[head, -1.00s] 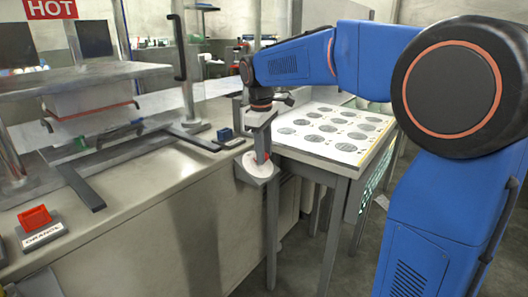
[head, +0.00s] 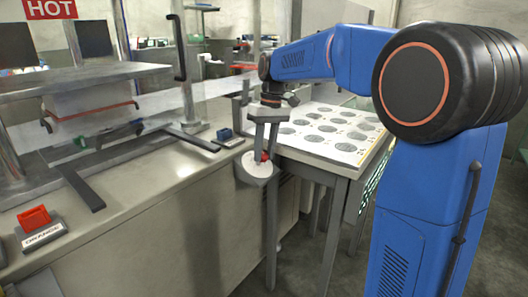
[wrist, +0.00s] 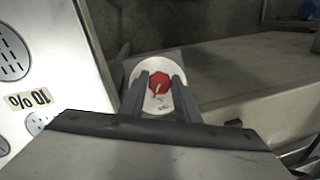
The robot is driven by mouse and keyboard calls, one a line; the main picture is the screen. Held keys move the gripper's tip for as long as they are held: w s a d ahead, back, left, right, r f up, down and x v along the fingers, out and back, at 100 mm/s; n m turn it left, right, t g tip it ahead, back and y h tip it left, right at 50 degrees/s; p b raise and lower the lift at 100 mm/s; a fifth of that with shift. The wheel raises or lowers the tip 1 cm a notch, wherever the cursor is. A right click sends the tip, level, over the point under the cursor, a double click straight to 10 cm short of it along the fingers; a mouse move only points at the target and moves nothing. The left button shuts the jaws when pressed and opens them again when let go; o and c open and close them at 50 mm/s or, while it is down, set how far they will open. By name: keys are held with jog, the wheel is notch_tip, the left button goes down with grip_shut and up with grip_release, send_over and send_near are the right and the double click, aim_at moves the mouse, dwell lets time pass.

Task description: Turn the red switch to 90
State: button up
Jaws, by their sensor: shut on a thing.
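The red switch (head: 265,156) is a small knob on a round white dial (head: 257,171) at the counter's corner. In the wrist view the red switch (wrist: 158,82) shows a white pointer line, and the white dial (wrist: 133,77) surrounds it. My gripper (head: 264,153) points down at the dial with one finger on each side of the switch. In the wrist view my gripper (wrist: 161,88) is shut on the switch. The dial's markings are too small or covered to read.
A small table (head: 345,166) with a sheet of round grey patterns stands close right of the dial. A small blue block (head: 225,134) is on the counter (head: 165,185) near the gripper.

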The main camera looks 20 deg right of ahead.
jog(key=m+y, duration=0.1)
jog(key=m, duration=0.1)
jog(key=m+y, duration=0.1)
jog(key=m, duration=0.1)
jog(key=m+y, duration=0.1)
jog(key=shift+d+m, duration=0.25)
jog(key=shift+m, duration=0.15)
jog(key=m+y, duration=0.2)
jog(key=m, duration=0.2)
jog(key=shift+f+m+t, duration=0.1)
jog(key=shift+m+t, duration=0.2)
jog(key=o, duration=1)
jog(key=shift+o, duration=0.2)
jog(key=shift+d, duration=0.1)
jog(key=v, duration=1.7)
jog(key=shift+s+d, duration=0.2)
jog(key=shift+d, duration=0.15)
